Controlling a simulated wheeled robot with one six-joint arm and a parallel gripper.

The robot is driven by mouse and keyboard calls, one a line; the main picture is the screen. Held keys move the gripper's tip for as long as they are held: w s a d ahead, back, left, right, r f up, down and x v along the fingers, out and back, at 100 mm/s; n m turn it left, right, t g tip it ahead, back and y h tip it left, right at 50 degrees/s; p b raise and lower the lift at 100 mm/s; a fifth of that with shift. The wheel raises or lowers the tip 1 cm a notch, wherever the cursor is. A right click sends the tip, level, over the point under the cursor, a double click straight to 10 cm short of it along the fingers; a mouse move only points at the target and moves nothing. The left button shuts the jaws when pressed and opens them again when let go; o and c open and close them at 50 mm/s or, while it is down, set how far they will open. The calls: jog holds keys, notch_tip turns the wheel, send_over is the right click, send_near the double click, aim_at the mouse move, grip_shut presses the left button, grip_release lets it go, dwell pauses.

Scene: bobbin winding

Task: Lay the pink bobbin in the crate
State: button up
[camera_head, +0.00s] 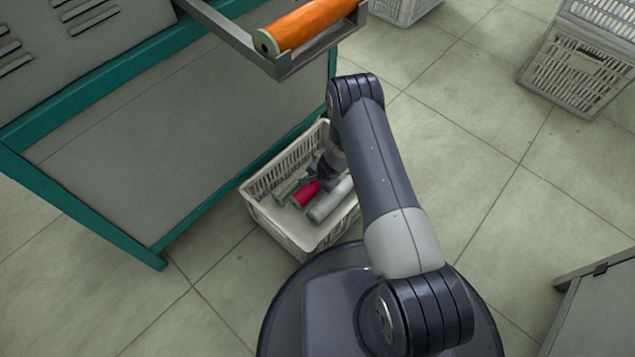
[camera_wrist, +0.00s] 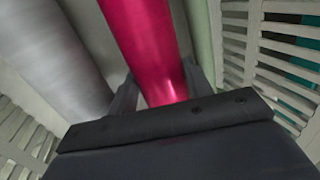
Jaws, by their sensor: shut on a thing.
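The pink bobbin (camera_head: 306,193) is inside the white slatted crate (camera_head: 287,228), between a grey-white bobbin (camera_head: 330,199) and a pale green one (camera_head: 290,186). My gripper (camera_head: 326,177) reaches down into the crate and is shut on the pink bobbin. In the wrist view the pink bobbin (camera_wrist: 150,45) runs between my two fingers (camera_wrist: 160,95). The grey bobbin (camera_wrist: 50,50) lies to its left and the pale green one (camera_wrist: 202,45) to its right. Whether the pink bobbin touches the crate floor cannot be told. My arm hides the crate's right part.
The crate stands on the tiled floor beside a teal-framed machine (camera_head: 190,140). An orange bobbin (camera_head: 305,24) rests in a metal tray (camera_head: 285,66) above and behind the crate. More crates (camera_head: 575,75) stand at the upper right. Open floor (camera_head: 470,150) lies to the right.

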jog(key=shift+f, duration=0.2)
jog(key=o, duration=1)
jog(key=shift+r, duration=0.1)
jog(key=shift+o, duration=0.2)
jog(key=shift+r, duration=0.1)
jog(key=shift+r+p, duration=0.35)
jog(key=shift+r, duration=0.05)
jog(key=p+v, duration=0.2)
jog(key=v, duration=0.9)
jog(key=shift+s+d+p, duration=0.15)
jog(key=shift+p, duration=0.25)
jog(key=shift+r, duration=0.1)
jog(key=b+x, duration=0.2)
jog(key=x, duration=0.7)
